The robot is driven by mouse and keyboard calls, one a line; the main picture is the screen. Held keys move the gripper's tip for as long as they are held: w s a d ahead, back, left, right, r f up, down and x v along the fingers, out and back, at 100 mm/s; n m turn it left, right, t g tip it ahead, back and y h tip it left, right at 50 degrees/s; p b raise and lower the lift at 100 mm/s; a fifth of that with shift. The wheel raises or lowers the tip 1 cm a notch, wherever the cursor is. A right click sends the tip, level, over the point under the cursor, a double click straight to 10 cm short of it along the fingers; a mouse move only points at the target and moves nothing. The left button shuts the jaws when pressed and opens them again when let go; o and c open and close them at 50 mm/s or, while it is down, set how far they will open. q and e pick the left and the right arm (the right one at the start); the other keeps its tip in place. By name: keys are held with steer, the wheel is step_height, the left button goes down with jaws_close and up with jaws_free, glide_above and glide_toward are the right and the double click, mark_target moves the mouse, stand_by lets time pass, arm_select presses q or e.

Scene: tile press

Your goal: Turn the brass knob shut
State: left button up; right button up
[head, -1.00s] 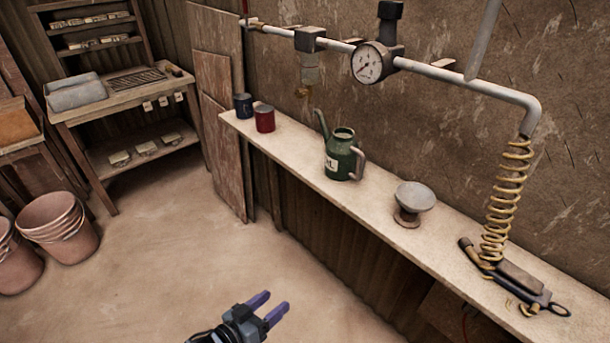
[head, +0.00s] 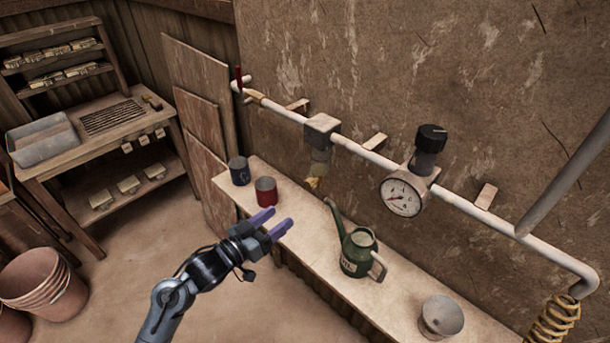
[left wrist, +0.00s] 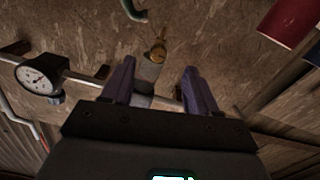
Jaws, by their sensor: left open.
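The brass knob (head: 313,184) hangs at the bottom of the grey filter bowl (head: 320,160) under the wall pipe, above the shelf. Its turn position is too small to read. My left gripper (head: 281,217) is open and empty, lower and to the left of the knob in the head view, apart from it. In the left wrist view the knob (left wrist: 158,48) shows beyond my two purple fingertips (left wrist: 158,72), roughly centred between them. My right gripper is not in view.
A red mug (head: 265,191) and a blue mug (head: 239,171) stand on the shelf (head: 305,240) near my left gripper. A green watering can (head: 357,254) stands right of it, its spout rising close below the knob. A pressure gauge (head: 402,197) hangs on the pipe (head: 370,156).

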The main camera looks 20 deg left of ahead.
mark_target(307, 187)
arm_select(q)
steer(key=w+d, duration=0.1)
steer(key=w, duration=0.2)
steer(key=w+d+r, duration=0.1)
steer(key=w, duration=0.2)
steer(key=w+d+r, duration=0.1)
steer(key=w, duration=0.2)
steer(key=shift+r, duration=0.15)
steer(key=shift+b+x, duration=0.3)
steer(key=shift+x, duration=0.65)
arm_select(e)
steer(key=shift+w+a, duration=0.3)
arm_select(q)
steer(key=c, duration=1)
steer(key=shift+c, duration=0.2)
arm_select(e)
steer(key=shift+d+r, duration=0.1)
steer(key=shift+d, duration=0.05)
